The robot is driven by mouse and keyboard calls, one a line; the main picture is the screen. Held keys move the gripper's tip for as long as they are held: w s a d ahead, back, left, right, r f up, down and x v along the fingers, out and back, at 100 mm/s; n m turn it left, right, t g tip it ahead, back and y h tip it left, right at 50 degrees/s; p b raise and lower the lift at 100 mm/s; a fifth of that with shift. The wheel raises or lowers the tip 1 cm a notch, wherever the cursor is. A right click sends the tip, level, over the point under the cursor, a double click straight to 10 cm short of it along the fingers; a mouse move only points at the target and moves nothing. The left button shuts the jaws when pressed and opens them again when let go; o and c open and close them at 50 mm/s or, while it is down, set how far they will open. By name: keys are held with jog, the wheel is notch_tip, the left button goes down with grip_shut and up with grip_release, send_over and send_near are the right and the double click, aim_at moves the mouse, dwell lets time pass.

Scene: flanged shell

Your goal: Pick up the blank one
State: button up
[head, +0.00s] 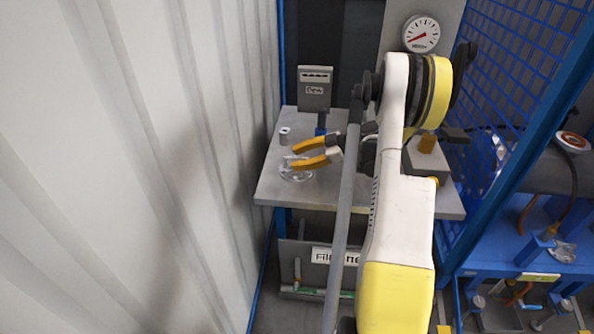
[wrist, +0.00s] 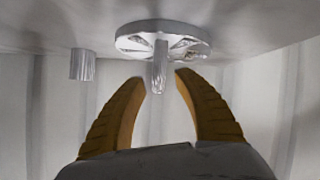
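A round, silvery flanged piece (head: 296,175) with spoke-like openings lies on the grey bench top. It also shows in the wrist view (wrist: 128,41), where a narrow post (wrist: 159,68) stands out from its middle. A small plain metal cylinder (head: 284,136) stands apart from it, farther back; in the wrist view the cylinder (wrist: 82,65) is at the left. I cannot tell which piece is the blank one. My gripper (head: 294,157) is open, its orange fingers over the bench by the flanged piece. In the wrist view my gripper (wrist: 162,76) has the post between its fingertips in the picture; no contact is clear.
The bench (head: 277,190) has a grey labelled box (head: 315,88) on a post at the back. A grey block with a yellow part (head: 427,143) sits at the right. A pale corrugated wall (head: 160,160) is close on the left, and blue mesh (head: 510,70) on the right.

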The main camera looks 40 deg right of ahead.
grip_shut()
jog(key=shift+r, duration=0.2)
